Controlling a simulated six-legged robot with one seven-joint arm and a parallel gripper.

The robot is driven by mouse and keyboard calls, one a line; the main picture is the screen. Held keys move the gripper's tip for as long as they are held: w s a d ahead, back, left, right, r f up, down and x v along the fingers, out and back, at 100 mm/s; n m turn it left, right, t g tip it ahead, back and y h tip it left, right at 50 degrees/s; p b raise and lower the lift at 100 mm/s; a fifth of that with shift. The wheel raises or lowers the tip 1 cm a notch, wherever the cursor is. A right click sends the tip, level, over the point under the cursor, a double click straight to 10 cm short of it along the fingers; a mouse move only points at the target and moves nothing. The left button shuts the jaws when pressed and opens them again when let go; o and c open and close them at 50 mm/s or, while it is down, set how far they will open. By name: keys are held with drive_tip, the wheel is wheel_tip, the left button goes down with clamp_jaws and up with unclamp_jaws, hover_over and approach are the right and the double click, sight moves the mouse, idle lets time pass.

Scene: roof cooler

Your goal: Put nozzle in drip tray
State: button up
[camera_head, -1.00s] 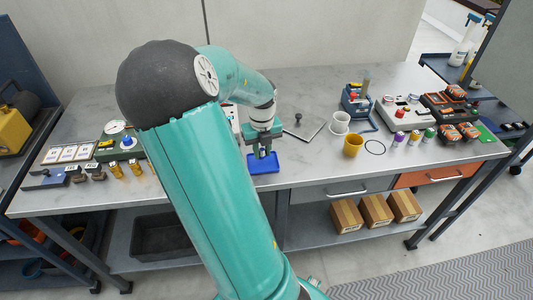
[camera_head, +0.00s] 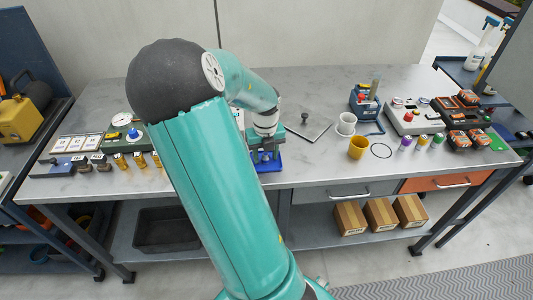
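The blue drip tray (camera_head: 270,168) sits on the grey bench near its front edge, right of my arm. My gripper (camera_head: 265,157) points down over the tray, its fingers low and covering much of the tray's inside. The view is too small to tell how far apart the fingers are or whether a nozzle is between them. Several small brass pieces that look like nozzles, one of them a brass nozzle (camera_head: 121,162), stand on the left part of the bench. My arm hides the bench just right of them.
The bench between tray and yellow cup is clear.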

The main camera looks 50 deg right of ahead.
sight(266, 154)
wheel_tip(266, 154, up, 12)
drive_tip(key=w+a+r+n+t+y, duration=0.1)
drive_tip(key=w+a+r+n, duration=0.1)
drive_tip(key=a+n, duration=0.85)
drive_tip(key=w+a+r+n+t+y, duration=0.1)
drive_tip(key=w+a+r+n+t, duration=0.15)
drive_tip(key=a+n, duration=0.8)
drive_tip(key=s+a+r+n+t+h, duration=0.1)
drive_tip(key=s+a+r+n, duration=0.1)
drive_tip(key=a+n, duration=0.5)
drive_tip(key=s+a+r+n+t+h, duration=0.1)
drive_tip(key=s+a+n, duration=0.4)
drive_tip(key=n, duration=1)
drive_tip(key=a+r, duration=0.1)
drive_tip(key=a, duration=0.1)
drive_tip(key=shift+s+a+r, duration=0.15)
drive_tip(key=shift+a+r, duration=0.15)
drive_tip(key=shift+a, duration=0.1)
